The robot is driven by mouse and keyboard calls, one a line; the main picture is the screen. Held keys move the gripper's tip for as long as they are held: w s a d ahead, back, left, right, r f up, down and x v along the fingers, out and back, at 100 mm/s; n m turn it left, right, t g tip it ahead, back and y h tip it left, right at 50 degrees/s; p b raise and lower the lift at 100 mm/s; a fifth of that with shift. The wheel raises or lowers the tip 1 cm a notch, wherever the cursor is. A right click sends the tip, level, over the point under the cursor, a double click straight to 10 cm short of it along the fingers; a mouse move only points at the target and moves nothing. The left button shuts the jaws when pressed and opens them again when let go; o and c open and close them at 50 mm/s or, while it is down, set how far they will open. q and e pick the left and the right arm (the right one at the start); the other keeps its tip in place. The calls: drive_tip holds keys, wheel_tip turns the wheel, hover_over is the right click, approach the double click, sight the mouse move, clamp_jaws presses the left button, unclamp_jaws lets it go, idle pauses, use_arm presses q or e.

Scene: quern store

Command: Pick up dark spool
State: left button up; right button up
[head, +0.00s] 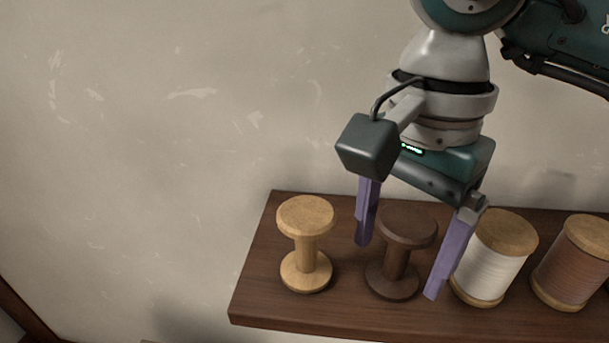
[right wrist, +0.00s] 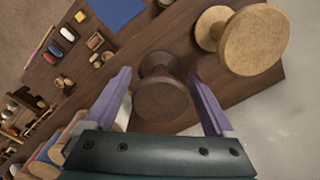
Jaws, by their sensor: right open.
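The dark spool (head: 398,258) is an empty, dark brown wooden spool standing upright on a brown wooden shelf (head: 330,318). My right gripper (head: 397,270) is open, with one purple finger on each side of the dark spool. No contact between fingers and spool is clear. In the right wrist view the dark spool (right wrist: 161,98) shows between the two open fingers (right wrist: 158,88). My left gripper is in neither view.
A light wooden spool (head: 306,243) stands left of the dark one, and shows in the right wrist view (right wrist: 255,40). A white thread spool (head: 489,270) stands close beside the right-hand finger. A brown thread spool (head: 570,270) stands further right. A plain wall (head: 150,150) rises behind the shelf.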

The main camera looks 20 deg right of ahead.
drive_tip(key=c, duration=1.3)
